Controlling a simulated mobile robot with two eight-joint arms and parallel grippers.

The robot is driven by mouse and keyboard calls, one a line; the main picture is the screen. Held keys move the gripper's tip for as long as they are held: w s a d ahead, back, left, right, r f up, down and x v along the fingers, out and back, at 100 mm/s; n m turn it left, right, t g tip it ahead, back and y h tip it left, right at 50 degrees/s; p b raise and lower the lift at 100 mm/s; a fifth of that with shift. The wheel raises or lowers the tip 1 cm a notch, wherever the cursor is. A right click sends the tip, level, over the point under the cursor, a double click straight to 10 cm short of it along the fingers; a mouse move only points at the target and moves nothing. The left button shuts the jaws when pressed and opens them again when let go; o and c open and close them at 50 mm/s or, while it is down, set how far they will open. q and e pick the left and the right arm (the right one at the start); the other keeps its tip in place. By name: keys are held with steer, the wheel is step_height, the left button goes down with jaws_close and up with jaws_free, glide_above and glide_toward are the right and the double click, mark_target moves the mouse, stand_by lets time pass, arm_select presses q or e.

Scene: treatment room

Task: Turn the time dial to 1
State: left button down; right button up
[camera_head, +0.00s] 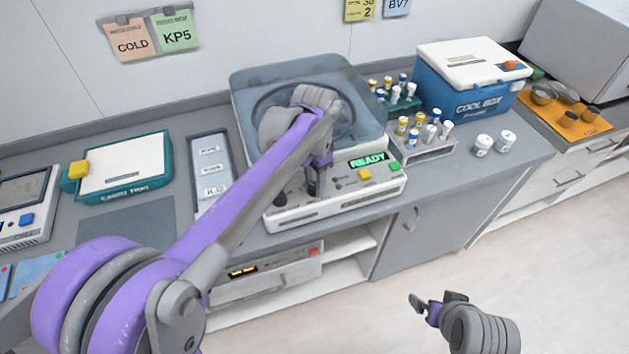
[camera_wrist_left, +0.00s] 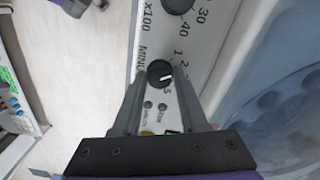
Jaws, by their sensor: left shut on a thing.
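The centrifuge (camera_head: 290,222) stands on the counter with its lid down and a green READY display (camera_head: 367,160). The time dial (camera_wrist_left: 160,73), a black knob labelled MIN, sits between the fingers of my left gripper (camera_wrist_left: 158,85) in the left wrist view. Its white mark points right, between the 2 and the 5, away from the 1. My left gripper (camera_head: 314,187) is shut on the dial at the front panel and hides it in the head view. My right gripper (camera_head: 437,303) is open and empty, low in front of the counter.
A second black knob (camera_wrist_left: 178,4), marked X100, is close to the time dial. Yellow (camera_head: 364,174) and green (camera_head: 394,166) buttons are on the panel. A tube rack (camera_head: 425,153) stands at the right, a labelled tray (camera_head: 211,172) at the left.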

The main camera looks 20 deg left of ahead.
mark_target(314, 185)
arm_select(q)
steer(key=shift+n, duration=2.8)
steer(key=shift+c, duration=2.2)
jaws_free()
step_height(314, 185, up, 11)
steer(key=shift+f, duration=0.1)
steer(key=s+a+f+n+t, duration=0.1)
steer(key=s+a+f+t, duration=0.1)
steer(key=s+f, duration=0.6)
steer(key=s+a+f+n+t, duration=0.1)
steer(key=s+a+f+t, duration=0.1)
steer(key=s+f, duration=0.5)
steer(key=s+t, duration=0.1)
steer(key=s, duration=0.3)
steer(key=shift+s+a+f+t, duration=0.3)
steer(key=shift+s+a+f, duration=0.05)
steer(key=shift+a, duration=0.05)
